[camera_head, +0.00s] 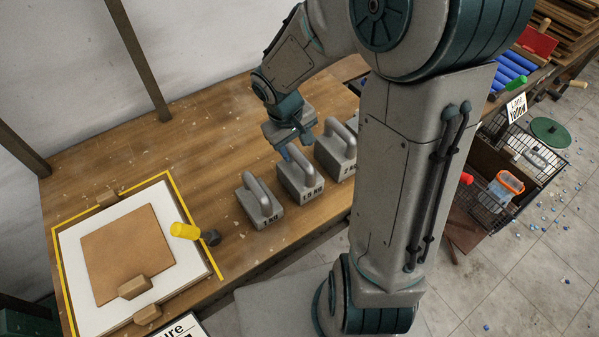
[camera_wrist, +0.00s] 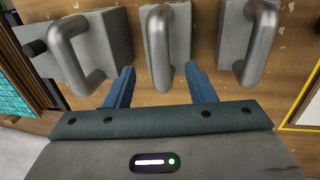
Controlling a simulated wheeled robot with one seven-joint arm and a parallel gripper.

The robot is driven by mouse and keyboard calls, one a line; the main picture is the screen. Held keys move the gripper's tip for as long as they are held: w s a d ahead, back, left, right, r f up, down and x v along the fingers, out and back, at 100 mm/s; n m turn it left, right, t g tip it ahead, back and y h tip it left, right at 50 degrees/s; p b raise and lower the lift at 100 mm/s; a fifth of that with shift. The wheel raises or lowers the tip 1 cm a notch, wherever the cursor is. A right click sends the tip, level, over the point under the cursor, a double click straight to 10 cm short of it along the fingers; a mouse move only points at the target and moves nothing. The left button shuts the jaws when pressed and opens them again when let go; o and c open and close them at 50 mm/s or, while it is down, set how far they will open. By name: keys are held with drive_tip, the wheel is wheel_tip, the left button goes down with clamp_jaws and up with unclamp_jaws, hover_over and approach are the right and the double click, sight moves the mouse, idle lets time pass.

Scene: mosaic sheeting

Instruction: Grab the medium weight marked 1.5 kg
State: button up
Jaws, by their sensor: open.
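Three grey metal weights with looped handles stand in a row on the wooden table. The medium weight marked 1.5 kg (camera_head: 301,189) is the middle one, between the 1 kg weight (camera_head: 262,208) and the 2 kg weight (camera_head: 337,158). My gripper (camera_head: 295,145) is open and empty, just above and behind the medium weight. In the wrist view, the medium weight's handle (camera_wrist: 157,45) shows between and just ahead of my two blue fingers (camera_wrist: 160,70). I cannot tell if any finger touches it. The 2 kg weight (camera_wrist: 112,38) is left there, the 1 kg weight (camera_wrist: 232,35) right.
A white board (camera_head: 75,245) edged with yellow tape, bearing a brown tile (camera_head: 125,250) and wooden blocks, lies left on the table (camera_head: 200,130). A yellow-handled mallet (camera_head: 185,231) lies between board and weights. A wire basket (camera_head: 545,180) stands at right. The table behind the weights is clear.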

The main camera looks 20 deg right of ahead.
sight(299, 155)
drive_tip(key=shift+w+d+f, duration=0.15)
drive_tip(key=shift+d+f, duration=0.05)
drive_tip(key=shift+f, duration=0.95)
drive_tip(key=shift+w+d+f, duration=0.15)
drive_tip(key=shift+f, duration=0.95)
drive_tip(key=shift+w+d+f, duration=0.15)
drive_tip(key=shift+d+f, duration=0.05)
drive_tip(key=shift+f, duration=0.95)
clamp_jaws()
drive_tip(key=shift+r, duration=0.1)
